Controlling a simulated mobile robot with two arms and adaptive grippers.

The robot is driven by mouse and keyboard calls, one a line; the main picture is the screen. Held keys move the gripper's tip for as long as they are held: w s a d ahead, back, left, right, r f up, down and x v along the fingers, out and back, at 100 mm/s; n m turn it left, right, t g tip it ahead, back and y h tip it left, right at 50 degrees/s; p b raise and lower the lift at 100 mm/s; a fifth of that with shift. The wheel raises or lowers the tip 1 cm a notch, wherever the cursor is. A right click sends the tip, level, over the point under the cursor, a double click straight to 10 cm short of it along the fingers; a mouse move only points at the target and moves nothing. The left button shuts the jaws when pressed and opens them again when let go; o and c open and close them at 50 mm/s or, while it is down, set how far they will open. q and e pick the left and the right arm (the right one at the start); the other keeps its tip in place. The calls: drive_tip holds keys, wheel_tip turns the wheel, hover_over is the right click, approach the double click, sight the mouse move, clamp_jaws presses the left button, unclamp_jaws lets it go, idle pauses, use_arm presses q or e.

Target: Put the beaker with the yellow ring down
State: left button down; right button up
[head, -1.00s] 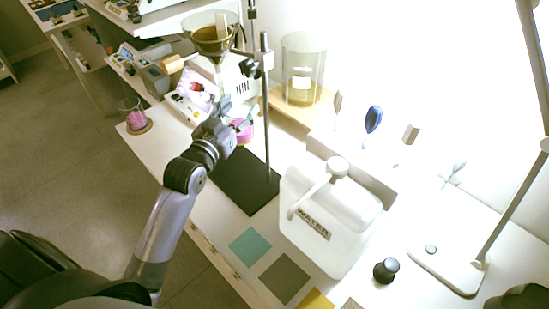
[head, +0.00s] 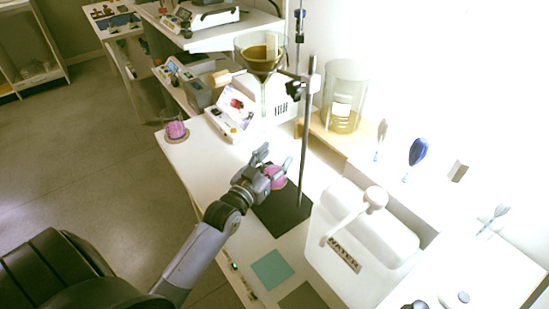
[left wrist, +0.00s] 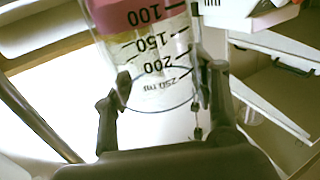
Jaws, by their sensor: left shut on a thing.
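My left gripper (head: 275,163) is shut on a clear beaker (head: 275,178) with pink contents, seen over or beside the black base (head: 283,212) of the metal stand. I cannot tell whether the beaker touches anything beneath. In the left wrist view, the fingers of the left gripper (left wrist: 163,90) are on either side of the beaker (left wrist: 155,70), which has black marks from 100 to 250 ml, a pink band and a faint yellowish tint. A distinct yellow ring is hard to make out. My right gripper is out of view.
Another beaker with pink contents (head: 175,130) stands on a round coaster at the bench's left corner. The stand (head: 305,140) and a funnel vessel (head: 262,55) rise close by. A white WATER container (head: 360,235) is at the right. A teal square (head: 272,269) lies in front.

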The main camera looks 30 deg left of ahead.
use_arm(q)
drive_tip(key=shift+f, duration=0.15)
drive_tip(key=c, duration=0.6)
unclamp_jaws()
drive_tip(key=shift+r, duration=0.2)
drive_tip(key=shift+s, duration=0.3)
drive_tip(key=s+p, duration=0.4)
drive_tip(key=s, duration=0.6)
drive_tip(key=shift+s, duration=0.7)
